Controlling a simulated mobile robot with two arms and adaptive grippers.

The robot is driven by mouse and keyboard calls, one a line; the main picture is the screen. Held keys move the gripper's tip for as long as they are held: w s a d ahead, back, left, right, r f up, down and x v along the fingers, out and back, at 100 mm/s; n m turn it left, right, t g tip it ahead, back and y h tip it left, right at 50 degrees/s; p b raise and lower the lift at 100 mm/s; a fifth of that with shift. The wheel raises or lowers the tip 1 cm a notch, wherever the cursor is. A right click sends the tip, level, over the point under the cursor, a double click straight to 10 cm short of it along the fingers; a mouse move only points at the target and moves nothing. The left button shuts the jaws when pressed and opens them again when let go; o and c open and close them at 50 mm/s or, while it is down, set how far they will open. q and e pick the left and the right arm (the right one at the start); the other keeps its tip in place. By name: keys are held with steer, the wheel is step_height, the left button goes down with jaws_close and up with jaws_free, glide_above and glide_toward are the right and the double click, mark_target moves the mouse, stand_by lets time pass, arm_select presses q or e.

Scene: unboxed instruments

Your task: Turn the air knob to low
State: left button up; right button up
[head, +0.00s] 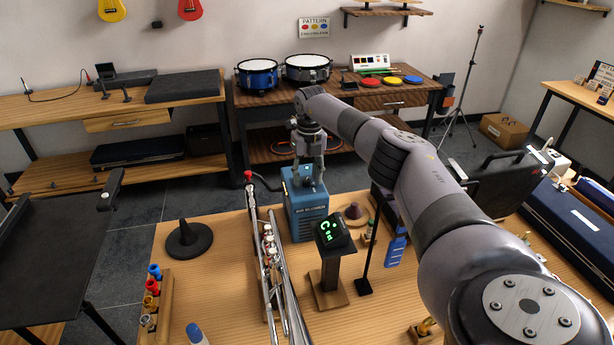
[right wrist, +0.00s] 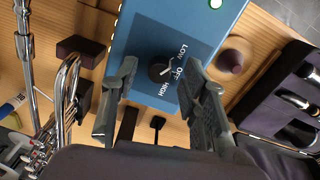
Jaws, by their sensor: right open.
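The blue air blower box (head: 307,210) stands upright on the wooden table, and its blue top panel fills the upper middle of the right wrist view (right wrist: 190,28). The black round air knob (right wrist: 160,72) is on that panel, with LOW, OFF and HIGH printed beside it. Its pale pointer mark appears turned toward OFF. My right gripper (head: 308,166) is above the box, pointing down. In the right wrist view its open fingers (right wrist: 159,80) are on either side of the knob, with gaps between. I cannot tell their exact height over the panel. My left gripper is out of view.
A small stand with a green-lit display (head: 333,231) is close in front on the right.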

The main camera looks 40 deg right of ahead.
mark_target(309, 180)
step_height(309, 180, up, 12)
steer(key=shift+d+f, duration=0.15)
steer(key=shift+d, duration=0.1)
steer(key=shift+s+f, duration=0.1)
stand_by(0.5)
